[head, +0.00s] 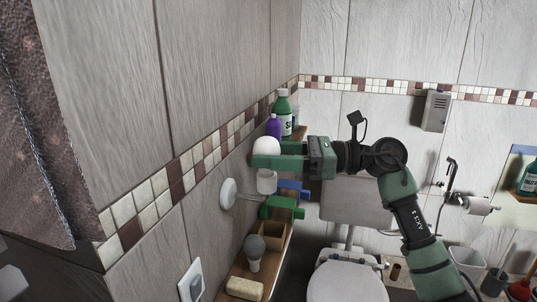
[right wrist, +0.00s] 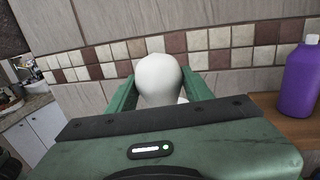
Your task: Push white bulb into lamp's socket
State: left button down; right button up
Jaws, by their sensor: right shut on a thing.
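The white bulb (head: 265,146) is held between the green fingers of my right gripper (head: 266,158), its round globe facing up. In the right wrist view the globe (right wrist: 158,78) shows between the two fingers (right wrist: 160,92); its base is hidden. The lamp's white socket (head: 267,183) sits just below the bulb and fingers, on an arm from a round wall mount (head: 228,194). Whether the bulb's base touches the socket is hidden by the fingers. My left gripper is not in view.
A wooden shelf (head: 242,271) below holds a grey bulb (head: 254,246). A purple bottle (head: 273,126) and a green bottle (head: 283,108) stand behind the gripper. The tiled wall is close on the left.

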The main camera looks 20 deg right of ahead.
jog(key=o, duration=1.2)
jog(key=shift+d, duration=0.1)
jog(key=shift+s+d+f+b, duration=0.1)
jog(key=shift+s+d+b, duration=0.05)
jog(key=shift+d+b, duration=0.2)
jog(key=b+v, duration=0.2)
jog(key=v, duration=0.5)
